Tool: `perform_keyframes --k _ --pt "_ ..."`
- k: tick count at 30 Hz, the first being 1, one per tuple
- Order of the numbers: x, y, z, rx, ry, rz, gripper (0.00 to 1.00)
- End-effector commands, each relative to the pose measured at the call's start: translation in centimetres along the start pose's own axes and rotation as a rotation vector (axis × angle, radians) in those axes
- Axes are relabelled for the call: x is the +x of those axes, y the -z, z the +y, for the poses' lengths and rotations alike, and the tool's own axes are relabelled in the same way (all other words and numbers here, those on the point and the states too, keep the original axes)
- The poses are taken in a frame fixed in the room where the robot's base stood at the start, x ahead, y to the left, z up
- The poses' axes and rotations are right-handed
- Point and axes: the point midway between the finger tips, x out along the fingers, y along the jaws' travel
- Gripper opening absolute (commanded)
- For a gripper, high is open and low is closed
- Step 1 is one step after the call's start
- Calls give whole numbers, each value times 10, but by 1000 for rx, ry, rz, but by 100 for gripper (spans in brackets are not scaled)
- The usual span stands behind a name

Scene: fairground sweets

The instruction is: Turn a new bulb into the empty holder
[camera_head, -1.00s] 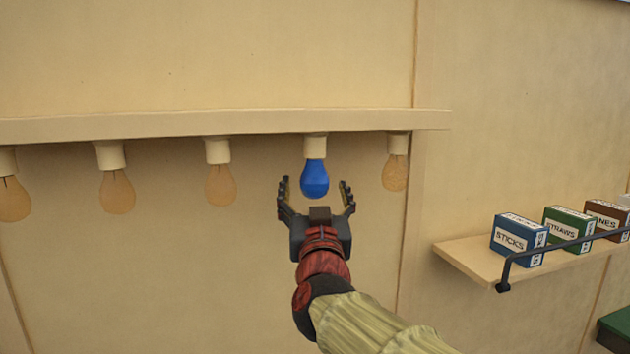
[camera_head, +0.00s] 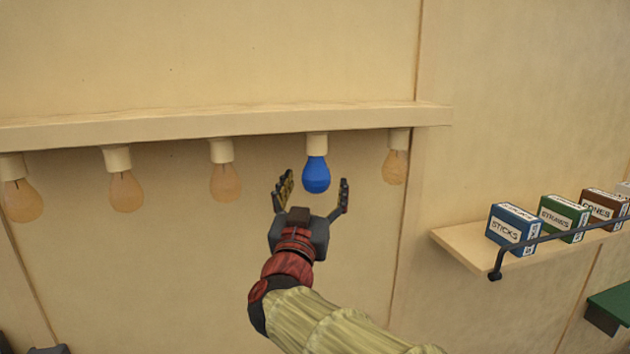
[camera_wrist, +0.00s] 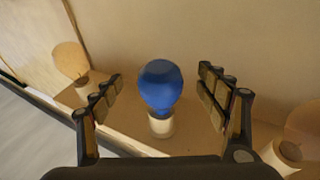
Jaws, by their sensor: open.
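A blue bulb (camera_head: 316,175) hangs upright, glass down, in a cream holder (camera_head: 317,144) under the ledge. In the wrist view the blue bulb (camera_wrist: 160,86) stands between the two fingers, with its holder (camera_wrist: 161,125) beyond it. My gripper (camera_head: 315,190) is open just below the blue bulb, one finger to each side. Neither finger touches the bulb in the wrist view, where my gripper (camera_wrist: 160,95) shows clear gaps on both sides. The screw thread of the bulb is hidden inside the holder.
Amber bulbs hang on both sides, the nearest being the right one (camera_head: 396,165) and the left one (camera_head: 225,182). The ledge (camera_head: 200,125) runs above them. A shelf (camera_head: 465,240) at right holds blue, green and brown boxes behind a dark rail (camera_head: 520,248). The wall below the bulbs is clear.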

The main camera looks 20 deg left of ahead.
Motion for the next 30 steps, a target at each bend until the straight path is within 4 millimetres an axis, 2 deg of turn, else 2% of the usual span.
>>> perform_keyframes --k 17,30 --pt "1 -1 0 0 1 0 74" --pt "12 -4 0 0 0 -1 74"
